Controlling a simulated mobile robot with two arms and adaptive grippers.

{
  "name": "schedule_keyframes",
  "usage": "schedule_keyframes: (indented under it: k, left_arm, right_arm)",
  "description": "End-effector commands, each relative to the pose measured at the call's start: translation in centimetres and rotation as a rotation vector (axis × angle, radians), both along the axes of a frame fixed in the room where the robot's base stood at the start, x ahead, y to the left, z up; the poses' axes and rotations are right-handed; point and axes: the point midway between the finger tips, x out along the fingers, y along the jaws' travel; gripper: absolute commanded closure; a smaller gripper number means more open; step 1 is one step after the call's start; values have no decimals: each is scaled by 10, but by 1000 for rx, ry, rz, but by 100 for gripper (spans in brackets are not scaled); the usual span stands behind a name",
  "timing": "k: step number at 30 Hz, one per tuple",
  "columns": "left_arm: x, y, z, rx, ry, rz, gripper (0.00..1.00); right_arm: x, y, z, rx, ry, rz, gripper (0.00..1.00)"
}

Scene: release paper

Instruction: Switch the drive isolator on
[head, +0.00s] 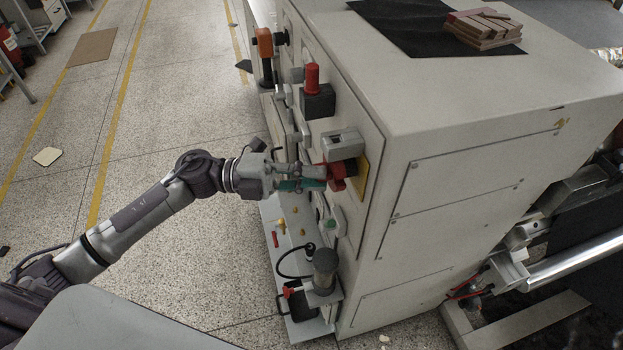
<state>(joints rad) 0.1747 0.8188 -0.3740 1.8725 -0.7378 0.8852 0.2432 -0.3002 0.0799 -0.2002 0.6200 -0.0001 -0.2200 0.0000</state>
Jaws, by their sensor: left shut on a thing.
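The drive isolator is a red rotary handle (338,178) on a yellow plate (362,180), on the side face of the large cream machine cabinet (430,110). My left gripper (322,177) reaches in from the left at the height of the handle. Its fingers are shut on the red handle, and they hide part of it. The handle's exact angle and any on/off marking cannot be read. My right gripper is not in view.
Above the isolator are a grey box (343,144) and a red-topped fitting (312,78). Below are a green button (330,224) and a shelf (298,325) with small parts and a dark cylinder (325,268). Open floor (180,250) lies to the left.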

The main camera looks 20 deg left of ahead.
Motion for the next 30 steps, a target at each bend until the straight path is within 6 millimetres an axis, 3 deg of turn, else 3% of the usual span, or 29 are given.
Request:
schedule_keyframes:
  k: [12, 28, 29, 30]
  left_arm:
    - [-1, 0, -4, 101, -144, -1, 100]
    - [-1, 0, -4, 113, -161, -2, 100]
    - [-1, 0, -4, 113, -161, -2, 82]
    - [-1, 0, -4, 113, -161, -2, 76]
  right_arm:
    - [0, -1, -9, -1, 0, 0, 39]
    - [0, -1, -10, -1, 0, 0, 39]
    - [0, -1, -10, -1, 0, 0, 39]
    - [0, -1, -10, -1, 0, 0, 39]
